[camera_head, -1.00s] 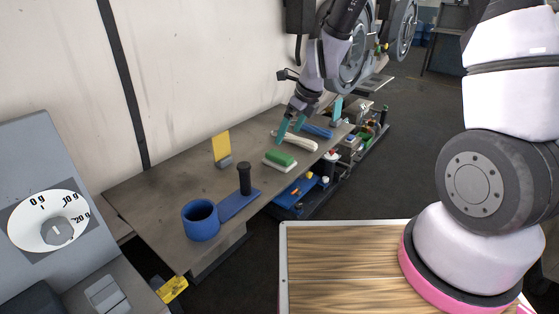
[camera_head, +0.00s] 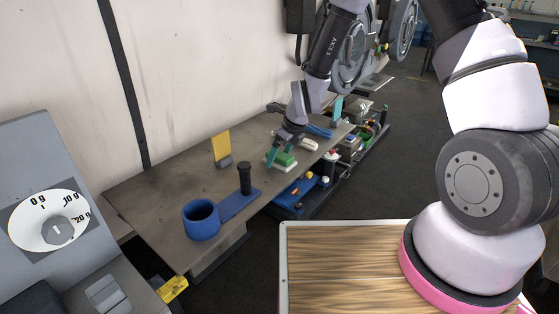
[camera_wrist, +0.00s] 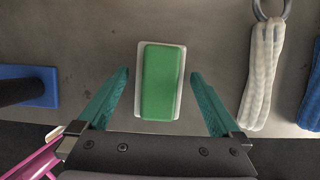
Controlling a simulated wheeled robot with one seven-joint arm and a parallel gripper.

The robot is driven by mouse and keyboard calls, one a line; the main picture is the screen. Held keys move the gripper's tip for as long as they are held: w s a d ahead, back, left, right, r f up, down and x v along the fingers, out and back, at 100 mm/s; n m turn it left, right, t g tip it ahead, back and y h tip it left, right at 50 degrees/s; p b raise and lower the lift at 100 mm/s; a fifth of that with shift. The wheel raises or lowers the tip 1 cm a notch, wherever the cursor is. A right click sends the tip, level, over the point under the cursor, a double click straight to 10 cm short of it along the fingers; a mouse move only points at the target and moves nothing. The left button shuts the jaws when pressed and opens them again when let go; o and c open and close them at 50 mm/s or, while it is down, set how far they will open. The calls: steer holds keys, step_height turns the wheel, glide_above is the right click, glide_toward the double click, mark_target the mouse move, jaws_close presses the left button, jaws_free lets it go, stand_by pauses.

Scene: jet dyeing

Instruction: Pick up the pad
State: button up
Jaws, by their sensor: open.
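The pad (camera_head: 284,159) is a green block on a white base, lying on the grey metal table (camera_head: 165,200). In the wrist view the pad (camera_wrist: 162,82) sits just ahead of my gripper, lined up between its fingers. My gripper (camera_wrist: 160,98) is open and empty, with a teal finger to each side of the pad and a gap on both sides. In the head view my gripper (camera_head: 276,155) is right at the pad and hides part of it. I cannot tell the exact height of the fingertips above the table.
White yarn (camera_wrist: 265,75) on a ring lies right of the pad, with blue yarn (camera_wrist: 313,90) beyond. A blue holder with a black post (camera_head: 245,179) and blue cup (camera_head: 201,221) stands left. A yellow card (camera_head: 221,146) stands behind.

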mark_target(279, 154)
steer(key=shift+f, duration=0.15)
stand_by(0.4)
steer(key=c, duration=1.3)
step_height(279, 154, up, 10)
steer(key=shift+r, duration=0.2)
